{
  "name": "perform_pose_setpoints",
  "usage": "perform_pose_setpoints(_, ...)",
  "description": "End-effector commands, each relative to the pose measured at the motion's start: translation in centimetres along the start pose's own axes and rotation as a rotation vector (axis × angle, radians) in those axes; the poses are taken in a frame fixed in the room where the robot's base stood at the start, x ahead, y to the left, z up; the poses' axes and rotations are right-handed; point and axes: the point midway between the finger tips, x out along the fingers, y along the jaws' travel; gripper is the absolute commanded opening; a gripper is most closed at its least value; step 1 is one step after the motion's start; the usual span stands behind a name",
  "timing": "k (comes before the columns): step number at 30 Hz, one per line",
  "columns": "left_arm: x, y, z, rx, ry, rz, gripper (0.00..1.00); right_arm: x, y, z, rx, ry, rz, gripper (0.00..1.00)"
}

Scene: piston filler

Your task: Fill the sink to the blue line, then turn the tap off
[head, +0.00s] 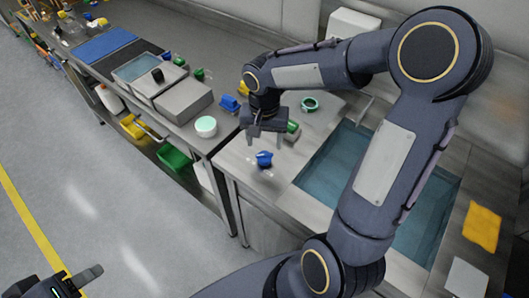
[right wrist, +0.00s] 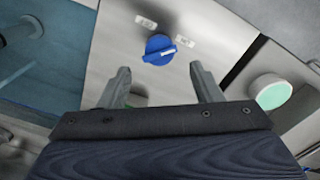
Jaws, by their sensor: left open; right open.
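The blue tap knob (head: 264,159) sits on the steel counter left of the sink, between two small labels. In the right wrist view the blue knob (right wrist: 155,56) has a white pointer mark aimed to the right. My right gripper (head: 266,141) is open and empty above the knob; its fingers (right wrist: 160,70) point towards it without touching. The sink (head: 334,158) looks blue-green inside, and my right arm covers its middle. I cannot make out the blue line or the water level. My left gripper (head: 72,284) is open and empty at the lower left, over the floor.
A white tub with a green lid (head: 206,126) stands on the neighbouring bench beside a grey box (head: 184,101). A yellow cloth (head: 482,226) and a pale pad (head: 466,277) lie right of the sink.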

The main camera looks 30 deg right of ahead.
Motion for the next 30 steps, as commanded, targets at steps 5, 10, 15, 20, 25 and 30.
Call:
perform_pose_setpoints(5, -0.1, 0.0, 0.0, 0.0, 0.0, 0.0, 0.5, 3.0, 0.1, 0.1, -0.002, -0.005, 0.004, 0.59)
perform_pose_setpoints(10, -0.1, 0.0, 0.0, 0.0, 0.0, 0.0, 0.5, 5.4, 0.1, 0.1, -0.001, -0.005, 0.002, 0.59)
perform_pose_setpoints(15, -0.1, 0.0, 0.0, 0.0, 0.0, 0.0, 0.5, 6.5, 0.1, 0.1, -0.002, -0.002, 0.0, 0.59)
perform_pose_setpoints(20, -0.1, 0.0, 0.0, 0.0, 0.0, 0.0, 0.5, 6.6, 0.1, 0.1, -0.002, -0.001, -0.001, 0.59)
perform_pose_setpoints(25, -0.1, 0.0, 0.0, 0.0, 0.0, 0.0, 0.5, 6.6, 0.1, 0.1, -0.002, -0.001, -0.001, 0.5)
perform_pose_setpoints(30, -0.1, 0.0, 0.0, 0.0, 0.0, 0.0, 0.5, 6.5, 0.1, 0.1, -0.002, -0.001, -0.001, 0.27)
